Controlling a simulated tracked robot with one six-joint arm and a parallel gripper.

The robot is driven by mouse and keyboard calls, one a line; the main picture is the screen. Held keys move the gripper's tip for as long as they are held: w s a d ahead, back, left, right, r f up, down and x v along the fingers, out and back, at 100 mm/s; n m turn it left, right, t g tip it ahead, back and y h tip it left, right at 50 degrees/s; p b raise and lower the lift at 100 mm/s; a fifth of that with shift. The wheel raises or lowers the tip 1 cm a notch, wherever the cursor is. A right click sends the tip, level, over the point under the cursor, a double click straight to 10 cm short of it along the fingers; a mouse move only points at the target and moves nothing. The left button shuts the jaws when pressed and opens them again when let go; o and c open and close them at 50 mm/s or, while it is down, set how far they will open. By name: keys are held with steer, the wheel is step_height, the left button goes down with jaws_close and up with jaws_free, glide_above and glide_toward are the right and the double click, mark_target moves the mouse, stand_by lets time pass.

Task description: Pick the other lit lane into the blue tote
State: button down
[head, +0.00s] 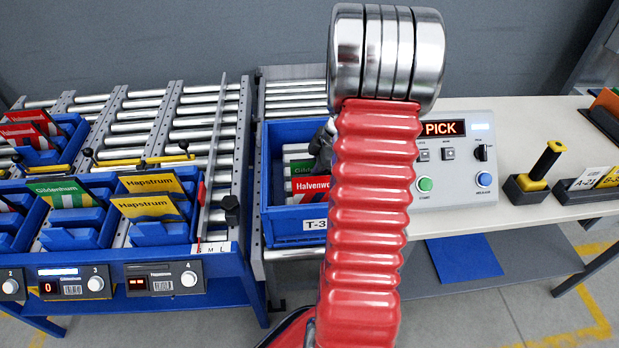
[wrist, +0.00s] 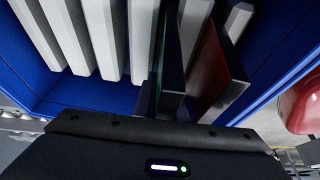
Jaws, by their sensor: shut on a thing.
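The blue tote (head: 291,240), labelled T-3, stands on the roller conveyor left of the control box. My gripper (head: 322,148) reaches down into it, partly hidden behind my red arm. A red packet marked "Halvenw..." (head: 311,189) is in the tote at the gripper. In the lanes at left, green Gildenthurm packets (head: 65,193) and yellow Hapstrum packets (head: 148,206) stand in blue holders.
Lane 3's module (head: 72,284) has a lit strip and shows 0. Lane 4's module (head: 162,279) shows dashes. The control box (head: 455,165) reads PICK, with green and blue buttons. Pale bars (wrist: 105,35) line the tote.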

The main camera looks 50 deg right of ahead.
mark_target(311, 160)
steer(key=shift+f, duration=0.7)
steer(key=c, duration=1.7)
jaws_free()
steer(key=o, duration=0.4)
steer(key=shift+c, duration=0.2)
steer(key=shift+r, duration=0.1)
steer(key=shift+r, duration=3.95)
